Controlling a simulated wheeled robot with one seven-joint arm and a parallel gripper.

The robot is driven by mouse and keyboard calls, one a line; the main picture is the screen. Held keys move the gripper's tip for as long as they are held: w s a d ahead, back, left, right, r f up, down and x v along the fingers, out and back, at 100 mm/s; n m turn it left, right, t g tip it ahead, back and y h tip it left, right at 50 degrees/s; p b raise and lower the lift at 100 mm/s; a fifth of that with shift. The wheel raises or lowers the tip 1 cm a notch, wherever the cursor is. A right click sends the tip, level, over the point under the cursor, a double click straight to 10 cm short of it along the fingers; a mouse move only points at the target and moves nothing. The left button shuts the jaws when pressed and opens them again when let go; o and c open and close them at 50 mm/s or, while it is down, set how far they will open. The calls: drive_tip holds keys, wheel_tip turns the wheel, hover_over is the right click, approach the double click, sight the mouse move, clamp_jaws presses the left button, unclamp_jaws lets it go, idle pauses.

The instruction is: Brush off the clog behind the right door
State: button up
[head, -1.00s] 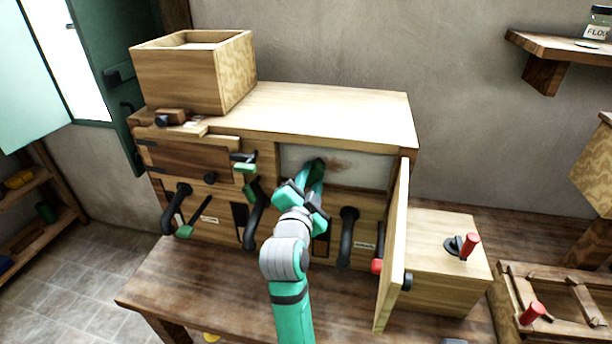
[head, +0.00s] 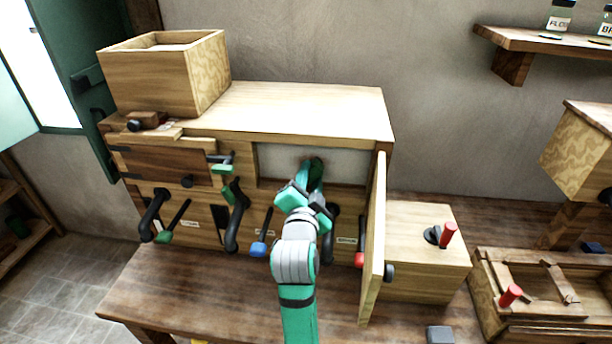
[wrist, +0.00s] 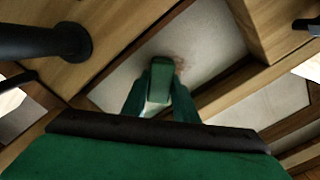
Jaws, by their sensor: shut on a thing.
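The right door (head: 375,240) of the wooden mill cabinet stands open, swung out toward me. Behind it is a recess with a pale screen (head: 345,162). My gripper (head: 312,188) reaches into this recess, shut on a dark green brush-like piece (wrist: 160,80), whose working end is hard to make out. In the wrist view, a faint brownish smear, seemingly the clog (wrist: 180,63), shows on the screen just beyond the held piece. In the head view my gripper and the held piece hide that spot. I cannot tell whether the held piece touches the screen.
The left door (head: 165,163) is shut. Black curved handles (head: 236,215) and coloured levers line the cabinet front. A box with a red-handled crank (head: 447,235) stands right of the open door. An open hopper (head: 165,75) sits on top.

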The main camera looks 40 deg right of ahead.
drive_tip(key=shift+o, duration=0.2)
drive_tip(key=shift+s+d, duration=2.35)
drive_tip(key=shift+s, duration=0.3)
drive_tip(key=shift+a, duration=0.1)
drive_tip(key=shift+c, duration=0.2)
